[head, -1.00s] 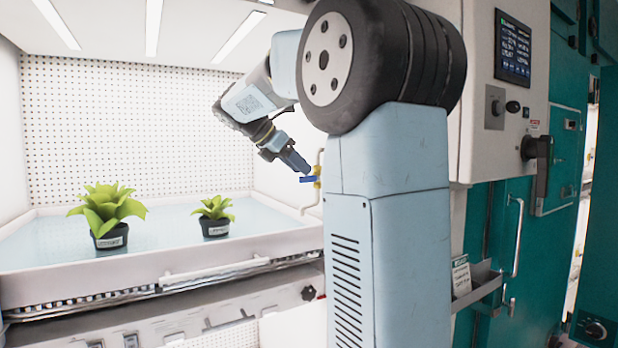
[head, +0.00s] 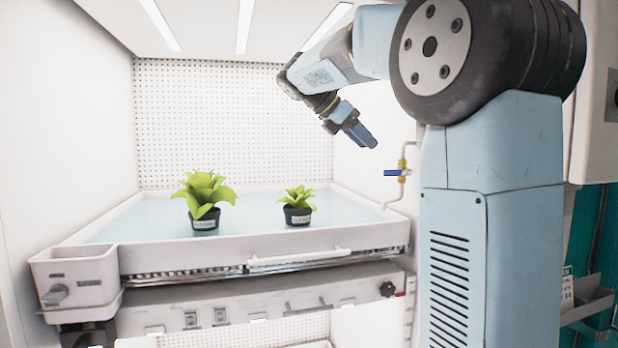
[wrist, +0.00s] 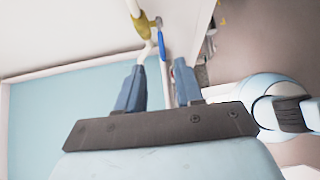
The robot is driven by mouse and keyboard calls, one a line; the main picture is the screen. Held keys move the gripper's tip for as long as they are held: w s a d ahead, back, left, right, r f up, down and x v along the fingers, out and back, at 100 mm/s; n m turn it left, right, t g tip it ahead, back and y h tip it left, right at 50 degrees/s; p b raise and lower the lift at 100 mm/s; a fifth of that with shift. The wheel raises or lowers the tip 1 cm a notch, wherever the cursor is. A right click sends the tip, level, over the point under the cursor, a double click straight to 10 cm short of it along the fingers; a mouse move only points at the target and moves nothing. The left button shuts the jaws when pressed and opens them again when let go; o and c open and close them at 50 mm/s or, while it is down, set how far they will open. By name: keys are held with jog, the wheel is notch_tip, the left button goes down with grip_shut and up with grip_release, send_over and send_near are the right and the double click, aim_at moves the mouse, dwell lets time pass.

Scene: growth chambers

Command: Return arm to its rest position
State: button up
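My gripper (head: 362,134) hangs from my bent arm in the head view, in the air in front of the growth chamber, above and to the right of the plants. In the wrist view my gripper (wrist: 158,88) shows two blue fingers apart with a clear gap and nothing held between them. A pipe with a blue-handled valve (head: 397,173) lies beyond and below the gripper; in the wrist view the blue handle (wrist: 162,46) shows past the fingers, apart from them.
A larger potted plant (head: 205,201) and a smaller one (head: 298,206) stand in a white-rimmed tray (head: 225,249). A white box (head: 78,274) is at the tray's left corner. A perforated wall (head: 225,115) closes the back. Teal cabinets (head: 597,235) stand at right.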

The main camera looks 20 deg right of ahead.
jog(key=s+a+f+m+t+y, duration=0.3)
jog(key=s+a+f+m+y, duration=0.2)
jog(key=s+f+m, duration=0.3)
jog(key=s+a+f+m+t+y, duration=0.3)
jog(key=s+a+f+m, duration=0.5)
jog(key=s+f, duration=0.8)
jog(key=shift+s+f+m+y, duration=0.15)
jog(key=shift+f+m+y, duration=0.5)
jog(key=shift+y, duration=0.25)
jog(key=shift+r, duration=0.1)
